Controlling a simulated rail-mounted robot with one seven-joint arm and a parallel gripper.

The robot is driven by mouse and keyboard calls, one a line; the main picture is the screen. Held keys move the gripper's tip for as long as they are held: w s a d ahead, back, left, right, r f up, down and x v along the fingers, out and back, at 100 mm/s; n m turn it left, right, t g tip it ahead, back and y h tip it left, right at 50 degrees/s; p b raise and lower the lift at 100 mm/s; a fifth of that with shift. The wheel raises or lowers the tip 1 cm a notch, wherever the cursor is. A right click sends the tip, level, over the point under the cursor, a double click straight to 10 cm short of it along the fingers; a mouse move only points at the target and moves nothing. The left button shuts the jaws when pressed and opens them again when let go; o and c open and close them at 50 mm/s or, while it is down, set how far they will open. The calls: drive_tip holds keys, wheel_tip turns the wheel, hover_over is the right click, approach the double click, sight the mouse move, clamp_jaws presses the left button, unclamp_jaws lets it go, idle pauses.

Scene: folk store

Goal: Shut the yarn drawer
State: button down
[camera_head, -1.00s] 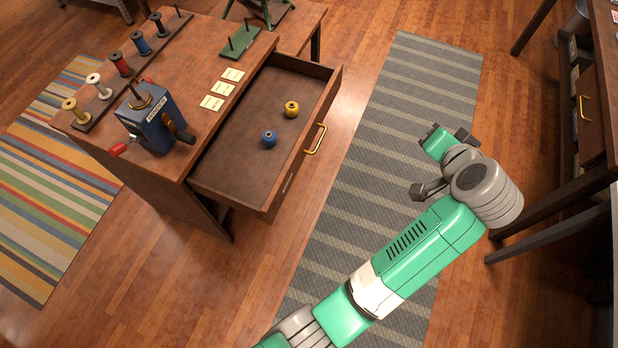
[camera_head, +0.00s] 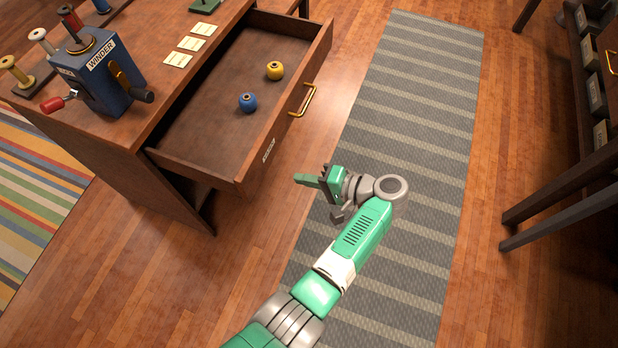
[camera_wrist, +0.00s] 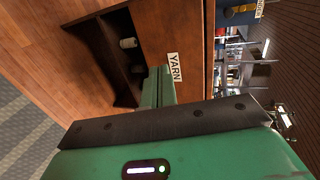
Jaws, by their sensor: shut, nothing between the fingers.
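The yarn drawer (camera_head: 268,158) stands pulled out of the wooden cabinet, with a yellow handle (camera_head: 303,100) on its front. A blue yarn ball (camera_head: 247,102) and a yellow yarn ball (camera_head: 275,70) lie inside it. My gripper (camera_head: 300,179) is shut and empty, in front of the drawer and to the right of its near end, pointing left; it looks apart from the drawer front. In the wrist view, the gripper fingers (camera_wrist: 158,88) point towards the drawer front, whose YARN label (camera_wrist: 174,67) is beside the fingertips; contact cannot be told there.
A blue winder (camera_head: 97,72) with cranks, spools (camera_head: 42,42) and paper cards (camera_head: 190,44) are on the cabinet top (camera_head: 150,85). A striped grey rug (camera_head: 420,100) lies on open floor right of the drawer. A dark table leg (camera_head: 560,205) and shelf (camera_head: 590,90) stand at the right.

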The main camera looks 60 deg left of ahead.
sight(260, 168)
drive_tip(key=x, duration=0.2)
drive_tip(key=b+x, duration=0.1)
drive_tip(key=x, duration=0.5)
drive_tip(key=shift+s+a+r+b, duration=0.15)
drive_tip(key=shift+r+b, duration=0.1)
drive_tip(key=shift+b, duration=0.15)
drive_tip(key=shift+s+a+r, duration=0.1)
drive_tip(key=shift+s+a, duration=0.2)
drive_tip(key=shift+a, duration=0.1)
